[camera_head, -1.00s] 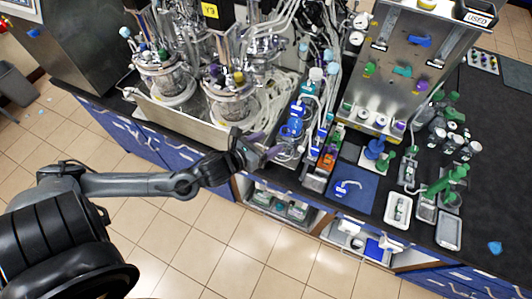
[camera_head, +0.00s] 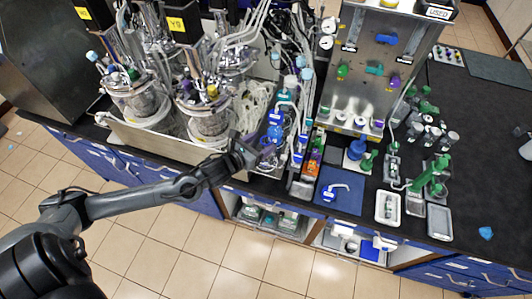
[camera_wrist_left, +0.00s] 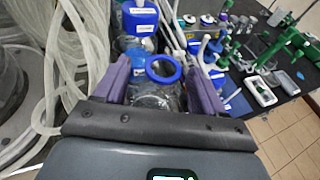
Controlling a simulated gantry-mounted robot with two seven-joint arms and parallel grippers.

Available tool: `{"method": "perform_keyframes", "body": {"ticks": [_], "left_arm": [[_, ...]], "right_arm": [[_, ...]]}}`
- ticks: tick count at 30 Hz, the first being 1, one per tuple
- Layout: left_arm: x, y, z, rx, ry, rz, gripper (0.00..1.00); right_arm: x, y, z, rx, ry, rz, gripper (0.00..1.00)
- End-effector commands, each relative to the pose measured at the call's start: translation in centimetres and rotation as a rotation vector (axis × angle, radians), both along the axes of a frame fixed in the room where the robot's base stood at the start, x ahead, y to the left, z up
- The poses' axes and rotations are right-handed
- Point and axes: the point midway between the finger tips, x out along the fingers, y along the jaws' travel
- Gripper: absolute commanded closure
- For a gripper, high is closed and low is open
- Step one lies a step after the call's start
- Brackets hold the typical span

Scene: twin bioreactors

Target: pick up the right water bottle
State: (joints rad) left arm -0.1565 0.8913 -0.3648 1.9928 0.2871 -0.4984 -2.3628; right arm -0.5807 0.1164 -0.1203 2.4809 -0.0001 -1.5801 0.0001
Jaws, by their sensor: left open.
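My left gripper (camera_head: 262,152) reaches in from the left over the front edge of the bench, beside the blue-capped bottles. In the left wrist view its two purple fingers (camera_wrist_left: 158,72) are spread apart. A clear bottle with a blue ring at its neck (camera_wrist_left: 163,68) shows between and ahead of them; I cannot tell whether they touch it. Behind it stands a bottle with a blue cap and white label (camera_wrist_left: 140,18). In the head view, blue-topped bottles (camera_head: 275,118) stand in a row right of the reactors. I cannot tell which is the right water bottle. My right gripper is not in view.
Glass reactors (camera_head: 208,118) stand in a metal tray (camera_head: 165,138) left of the bottles, with loose clear tubing (camera_wrist_left: 70,50) close to the left finger. Right of the bottles are a blue mat (camera_head: 340,190), a steel unit (camera_head: 375,65) and small trays (camera_head: 388,207). The far right bench is mostly clear.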

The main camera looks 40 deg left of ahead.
Motion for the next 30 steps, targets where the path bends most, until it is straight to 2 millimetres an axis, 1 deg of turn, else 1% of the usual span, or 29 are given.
{"method": "perform_keyframes", "body": {"ticks": [3,9,13,19,20,30], "left_arm": [[1.6,-0.2,-0.2,-0.004,-0.004,0.003,0.30],[3.7,-0.3,-1.1,-0.002,-0.002,0.002,0.30],[4.3,-0.3,-1.4,-0.002,-0.001,0.001,0.30],[4.3,-0.3,-1.4,-0.001,-0.001,0.000,0.30],[4.3,-0.3,-1.4,-0.001,-0.001,0.000,0.32],[4.2,-0.3,-1.4,-0.001,-0.001,0.000,0.84]], "right_arm": [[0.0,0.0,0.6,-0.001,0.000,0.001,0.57],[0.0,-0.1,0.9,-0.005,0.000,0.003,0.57],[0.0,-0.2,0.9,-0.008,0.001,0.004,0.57],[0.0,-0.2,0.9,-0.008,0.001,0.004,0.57],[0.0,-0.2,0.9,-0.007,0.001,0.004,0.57],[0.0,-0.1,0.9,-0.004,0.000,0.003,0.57]]}}
